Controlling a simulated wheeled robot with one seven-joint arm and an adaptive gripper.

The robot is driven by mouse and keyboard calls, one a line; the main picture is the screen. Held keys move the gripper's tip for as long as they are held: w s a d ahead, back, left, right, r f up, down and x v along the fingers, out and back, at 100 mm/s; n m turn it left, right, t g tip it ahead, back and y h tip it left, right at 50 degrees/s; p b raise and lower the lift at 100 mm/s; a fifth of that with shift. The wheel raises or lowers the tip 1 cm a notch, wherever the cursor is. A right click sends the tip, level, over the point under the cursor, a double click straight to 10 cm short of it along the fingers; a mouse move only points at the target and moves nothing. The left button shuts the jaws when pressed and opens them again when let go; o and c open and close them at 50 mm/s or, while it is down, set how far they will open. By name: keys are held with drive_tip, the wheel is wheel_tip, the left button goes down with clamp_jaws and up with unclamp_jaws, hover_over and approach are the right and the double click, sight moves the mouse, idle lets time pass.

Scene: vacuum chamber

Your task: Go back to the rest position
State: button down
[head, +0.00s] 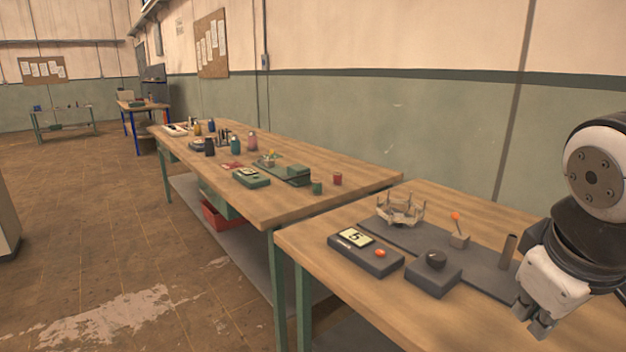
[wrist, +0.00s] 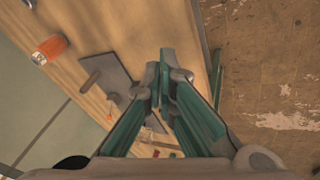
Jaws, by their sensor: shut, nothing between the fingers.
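My gripper (head: 530,318) hangs at the right of the head view, over the front right part of the near table (head: 330,275). It points downward and looks clear of the table, though its exact height is hard to tell. In the wrist view the two green-grey fingers (wrist: 164,75) are together with nothing between them. The table's edge runs beside the fingertips there.
On the near table are a display box (head: 365,254), a knob box (head: 433,273), and a dark plate (head: 395,237) bearing a ring-shaped holder (head: 400,212), an orange-tipped lever (head: 458,232) and a dark post (head: 507,250). An orange cylinder (wrist: 50,48) shows in the wrist view. Floor at left is open.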

drive_tip(key=s+a+f+m+g+y, duration=0.3)
drive_tip(key=s+a, duration=0.4)
drive_tip(key=s, duration=0.5)
wheel_tip(320, 180, up, 15)
drive_tip(key=t+p, duration=0.2)
drive_tip(key=p, duration=1.1)
drive_tip(key=shift+s+a+m+t+p, duration=0.15)
drive_tip(key=shift+s+m+t+p, duration=0.15)
drive_tip(key=shift+s+t+p, duration=0.1)
